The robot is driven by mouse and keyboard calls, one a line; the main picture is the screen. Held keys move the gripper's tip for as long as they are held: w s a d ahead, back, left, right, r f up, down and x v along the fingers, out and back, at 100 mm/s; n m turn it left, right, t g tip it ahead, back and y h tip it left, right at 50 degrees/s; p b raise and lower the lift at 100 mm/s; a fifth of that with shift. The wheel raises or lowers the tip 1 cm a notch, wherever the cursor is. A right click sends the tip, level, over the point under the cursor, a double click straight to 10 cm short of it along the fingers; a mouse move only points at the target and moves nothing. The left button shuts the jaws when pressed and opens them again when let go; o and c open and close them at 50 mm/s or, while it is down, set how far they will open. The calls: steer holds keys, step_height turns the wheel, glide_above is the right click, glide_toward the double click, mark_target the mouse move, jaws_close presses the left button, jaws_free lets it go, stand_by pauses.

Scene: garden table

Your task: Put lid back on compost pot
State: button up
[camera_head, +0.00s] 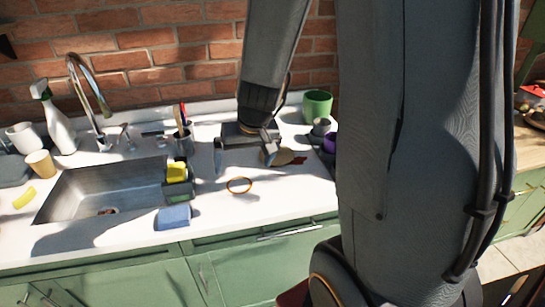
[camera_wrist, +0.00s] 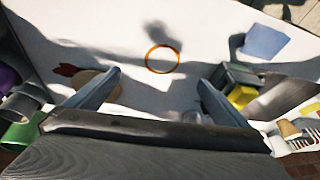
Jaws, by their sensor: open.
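A green pot (camera_head: 317,105) stands at the back of the white counter, against the brick wall; its edge also shows at the lower left of the wrist view (camera_wrist: 20,135). A tan rounded piece (camera_wrist: 90,82) with a dark red part lies on the counter, partly hidden behind one finger; I cannot tell whether it is the lid. A thin orange ring (camera_head: 238,185) lies flat on the counter, also seen in the wrist view (camera_wrist: 162,59). My gripper (camera_head: 243,156) is open and empty above the counter, behind the ring, its fingers apart in the wrist view (camera_wrist: 160,80).
A grey cup (camera_head: 321,126) and a purple object (camera_head: 330,142) stand near the pot. Counter around the ring is clear.

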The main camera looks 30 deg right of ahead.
steer(key=w+d+m+h, duration=0.1)
steer(key=w+d, duration=0.1)
steer(key=d, duration=0.2)
steer(key=w+d+m+h+p, duration=0.1)
steer(key=w+d, duration=0.1)
steer(key=d, duration=0.3)
steer(key=w+d+m+t+h+p, duration=0.1)
steer(key=w+d, duration=0.1)
steer(key=d, duration=0.2)
steer(key=shift+d, duration=0.4)
steer(key=shift+w+d+f, duration=0.1)
steer(key=shift+d+f, duration=0.1)
steer(key=shift+d, duration=0.05)
steer(key=b+x, duration=0.6)
steer(key=x, duration=0.1)
steer(key=shift+f, duration=0.3)
steer(key=shift+c, duration=0.3)
steer(key=c, duration=0.8)
steer(key=shift+r, duration=0.2)
step_height(320, 180, up, 10)
steer(key=p, duration=1.1)
steer(key=shift+f+p, duration=0.15)
steer(key=shift+p, duration=0.15)
